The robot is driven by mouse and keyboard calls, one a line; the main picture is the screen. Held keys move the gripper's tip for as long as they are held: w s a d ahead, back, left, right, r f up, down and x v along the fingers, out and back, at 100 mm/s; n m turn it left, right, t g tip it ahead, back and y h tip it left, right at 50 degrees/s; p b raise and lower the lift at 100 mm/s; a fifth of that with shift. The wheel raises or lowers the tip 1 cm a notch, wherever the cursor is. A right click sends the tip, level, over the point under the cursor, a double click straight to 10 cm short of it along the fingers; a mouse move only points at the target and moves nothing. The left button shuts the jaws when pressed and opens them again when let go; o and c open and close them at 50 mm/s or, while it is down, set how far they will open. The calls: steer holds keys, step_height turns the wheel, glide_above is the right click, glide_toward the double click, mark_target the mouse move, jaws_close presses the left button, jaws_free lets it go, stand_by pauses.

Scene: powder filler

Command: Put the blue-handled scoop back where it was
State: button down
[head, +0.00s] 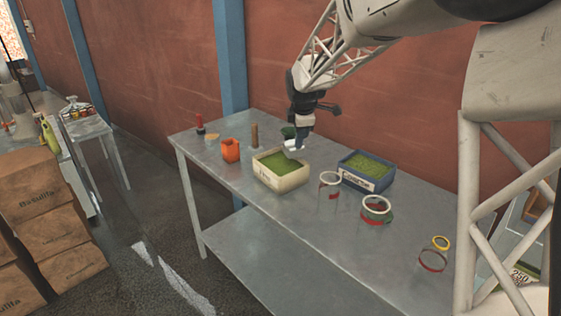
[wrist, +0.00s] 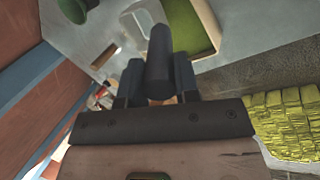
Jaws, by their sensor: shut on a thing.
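My gripper (head: 298,135) is above the back edge of the cream box of green powder (head: 283,172), in front of a dark green container (head: 288,132). In the wrist view the fingers (wrist: 157,82) are shut on a dark, rounded handle-like piece (wrist: 158,50), which I take as the scoop's handle. It looks dark grey there, so I cannot confirm blue. The pale box with green content also shows beyond the fingers (wrist: 207,46).
A blue box of green powder (head: 368,172) stands right of the cream box. An orange cup (head: 230,150), a brown cylinder (head: 254,135) and a red-topped item (head: 200,124) stand left. Clear ringed containers (head: 376,210) stand at the front right. The table's (head: 225,190) front left is clear.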

steer(key=shift+w+d+f+y, duration=0.1)
steer(key=shift+d+y, duration=0.15)
steer(key=shift+y, duration=0.05)
steer(key=shift+d, duration=0.1)
